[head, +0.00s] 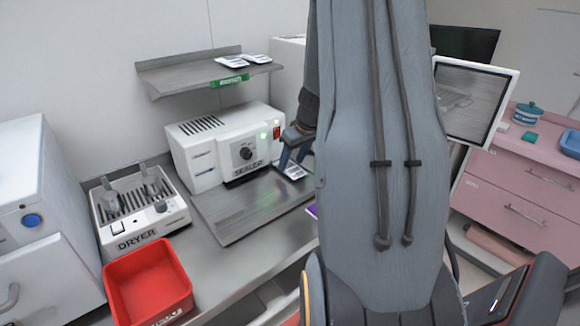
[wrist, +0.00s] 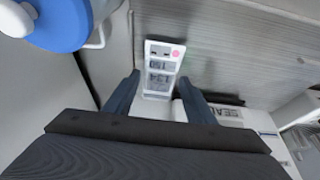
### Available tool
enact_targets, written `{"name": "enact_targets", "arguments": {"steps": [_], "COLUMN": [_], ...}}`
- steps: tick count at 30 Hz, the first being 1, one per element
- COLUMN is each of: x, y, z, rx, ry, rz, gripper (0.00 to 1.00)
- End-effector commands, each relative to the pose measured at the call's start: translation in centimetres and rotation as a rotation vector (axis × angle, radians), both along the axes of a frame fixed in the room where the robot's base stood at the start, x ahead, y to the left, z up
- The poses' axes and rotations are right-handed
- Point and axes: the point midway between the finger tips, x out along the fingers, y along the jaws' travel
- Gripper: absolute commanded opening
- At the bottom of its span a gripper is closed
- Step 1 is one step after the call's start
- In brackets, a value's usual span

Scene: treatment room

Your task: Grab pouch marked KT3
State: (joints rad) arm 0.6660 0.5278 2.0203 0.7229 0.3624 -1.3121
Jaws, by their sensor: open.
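A white pouch (wrist: 162,58) with a pink dot and printed marks lies flat in the wrist view, ahead of and between my fingers. Its print is small and turned over, so I cannot read the mark surely. In the head view a white pouch (head: 294,171) lies on the counter just right of the sealer. My gripper (head: 293,161) is open and points down close over it. The wrist view shows my gripper (wrist: 158,83) with a finger on each side of the pouch's near end. I cannot tell whether they touch it.
The white sealer (head: 215,150) stands close left of my gripper. A grey shelf (head: 180,75) above it holds more pouches (head: 245,60). A dryer (head: 140,208) and a red bin (head: 150,285) are farther left. A blue and white object (wrist: 62,22) shows in the wrist view.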

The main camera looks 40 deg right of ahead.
Motion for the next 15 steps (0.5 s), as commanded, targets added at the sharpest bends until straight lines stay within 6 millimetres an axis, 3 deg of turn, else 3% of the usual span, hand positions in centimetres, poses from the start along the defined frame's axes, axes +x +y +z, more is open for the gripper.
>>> {"name": "enact_targets", "arguments": {"steps": [5, 14, 15], "x": [0.6, 0.7, 0.7], "y": [0.1, 0.0, 0.0], "z": [-1.5, -1.8, -1.8], "rx": [0.001, 0.0, 0.0], "ry": [0.001, 0.0, 0.0], "rz": [0.0, 0.001, 0.001], "gripper": [0.5, 0.5, 0.43]}}
